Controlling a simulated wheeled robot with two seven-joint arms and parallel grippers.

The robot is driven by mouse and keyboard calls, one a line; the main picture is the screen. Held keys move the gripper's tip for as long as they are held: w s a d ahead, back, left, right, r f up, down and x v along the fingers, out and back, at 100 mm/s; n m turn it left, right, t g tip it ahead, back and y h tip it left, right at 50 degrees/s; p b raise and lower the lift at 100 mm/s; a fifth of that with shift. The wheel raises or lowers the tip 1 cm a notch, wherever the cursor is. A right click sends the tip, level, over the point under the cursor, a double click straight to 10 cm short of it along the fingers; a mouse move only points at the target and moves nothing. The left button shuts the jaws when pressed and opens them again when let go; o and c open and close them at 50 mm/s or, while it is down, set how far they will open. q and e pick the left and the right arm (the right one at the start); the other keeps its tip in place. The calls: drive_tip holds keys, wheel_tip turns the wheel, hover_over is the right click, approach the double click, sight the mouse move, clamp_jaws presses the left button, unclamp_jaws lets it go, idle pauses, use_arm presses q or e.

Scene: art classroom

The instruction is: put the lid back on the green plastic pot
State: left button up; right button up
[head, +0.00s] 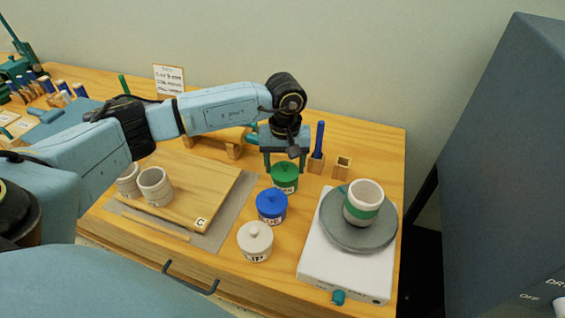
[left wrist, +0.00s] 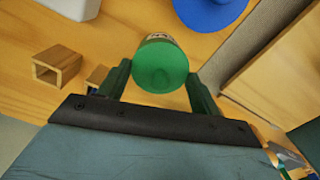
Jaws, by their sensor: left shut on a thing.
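The green pot (head: 285,186) stands at the back of a row of pots on the wooden table, with its green lid (head: 285,170) at its top. My left gripper (head: 286,168) points down over it and is shut on the lid. In the left wrist view the round green lid (left wrist: 160,68) lies between the two fingers, and a bit of pale label shows beyond its edge. I cannot tell whether the lid is seated on the rim or just above it. My right gripper is not in view.
A blue lidded pot (head: 271,206) and a white lidded pot (head: 255,242) stand in front. At right a striped cup (head: 363,203) sits on a grey disc (head: 340,238) on a white base. A wooden board (head: 205,185) is left. Small wooden holders (head: 342,168) stand behind.

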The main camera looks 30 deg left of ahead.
use_arm(q)
drive_tip(key=shift+f, duration=0.25)
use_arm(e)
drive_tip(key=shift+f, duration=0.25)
use_arm(q)
drive_tip(key=o, duration=1)
drive_tip(key=shift+o, duration=0.5)
drive_tip(key=shift+o, duration=0.8)
drive_tip(key=shift+d+r+p, duration=0.15)
drive_tip(key=shift+r+p, duration=0.25)
drive_tip(key=shift+r, duration=0.3)
drive_tip(key=shift+d+r+p, duration=0.15)
drive_tip(key=shift+r+p, duration=0.25)
drive_tip(key=shift+r, duration=0.25)
drive_tip(key=shift+r+p, duration=1.45)
drive_tip(key=shift+r, duration=1)
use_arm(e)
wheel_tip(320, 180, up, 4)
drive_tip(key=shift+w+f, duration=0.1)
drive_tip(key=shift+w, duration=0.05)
